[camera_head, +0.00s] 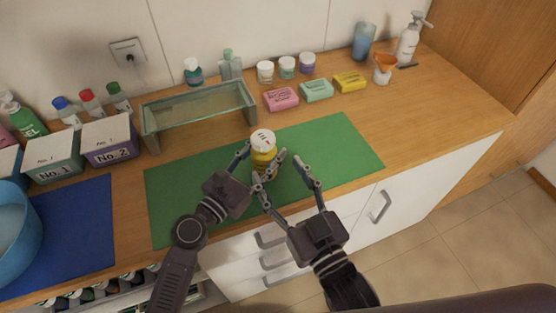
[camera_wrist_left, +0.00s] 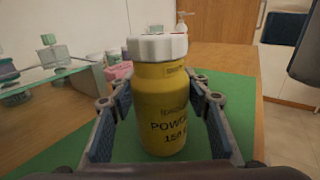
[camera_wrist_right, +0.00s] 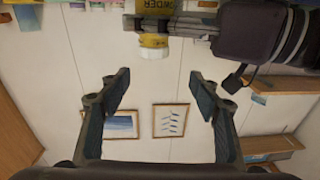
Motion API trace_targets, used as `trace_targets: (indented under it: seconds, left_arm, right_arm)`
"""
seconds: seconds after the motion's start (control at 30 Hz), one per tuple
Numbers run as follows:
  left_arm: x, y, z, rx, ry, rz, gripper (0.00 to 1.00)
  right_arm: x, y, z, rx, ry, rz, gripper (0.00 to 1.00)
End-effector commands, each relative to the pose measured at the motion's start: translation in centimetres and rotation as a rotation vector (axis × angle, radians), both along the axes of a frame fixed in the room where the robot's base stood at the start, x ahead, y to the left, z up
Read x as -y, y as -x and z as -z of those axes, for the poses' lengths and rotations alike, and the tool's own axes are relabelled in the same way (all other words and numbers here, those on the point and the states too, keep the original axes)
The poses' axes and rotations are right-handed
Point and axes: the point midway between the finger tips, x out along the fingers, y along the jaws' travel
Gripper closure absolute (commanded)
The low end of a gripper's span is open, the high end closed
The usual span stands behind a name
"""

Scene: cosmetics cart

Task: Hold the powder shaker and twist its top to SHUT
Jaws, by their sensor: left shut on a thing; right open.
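The powder shaker (camera_head: 263,150) is a yellow bottle with a white ridged top, standing upright over the green mat (camera_head: 335,143). My left gripper (camera_head: 258,167) is shut on its body. The left wrist view shows the shaker (camera_wrist_left: 162,105) between the finger pads, with its white top (camera_wrist_left: 157,47) clear above them. My right gripper (camera_head: 280,172) is open and empty, just right of and nearer than the shaker. The right wrist view shows the shaker's top (camera_wrist_right: 152,52) upside down at the upper edge, beyond the open fingers (camera_wrist_right: 160,90). Whether the top is open or shut cannot be told.
A glass shelf (camera_head: 200,112) stands behind the mat. Pink (camera_head: 281,98), mint (camera_head: 316,90) and yellow boxes (camera_head: 350,82) lie behind right. Labelled bins (camera_head: 108,143) and a blue basin (camera_head: 15,225) are left. The mat's right part is clear.

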Motion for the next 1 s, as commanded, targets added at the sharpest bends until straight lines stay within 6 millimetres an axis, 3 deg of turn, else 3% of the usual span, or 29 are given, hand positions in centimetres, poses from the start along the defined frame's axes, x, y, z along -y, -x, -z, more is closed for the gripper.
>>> trace_targets:
  seconds: [0.3, 0.53, 0.77, 1.0]
  left_arm:
    - [0.0, 0.0, 0.0, 0.001, 0.001, 0.0, 0.81]
    - [0.0, 0.0, 0.0, 0.001, 0.001, 0.0, 0.81]
    - [0.0, 0.0, -0.1, 0.001, 0.001, 0.0, 0.81]
    - [0.0, 0.0, 0.0, 0.001, 0.001, 0.0, 0.81]
  right_arm:
    - [-7.2, -0.4, -4.4, 0.218, -0.206, -0.335, 0.43]
    - [-10.2, 0.7, -5.1, 0.286, -0.305, -0.655, 0.43]
    - [-9.4, 0.9, -4.0, 0.257, -0.328, -0.959, 0.43]
    - [-4.7, -0.7, -2.8, 0.13, -0.289, -1.217, 0.43]
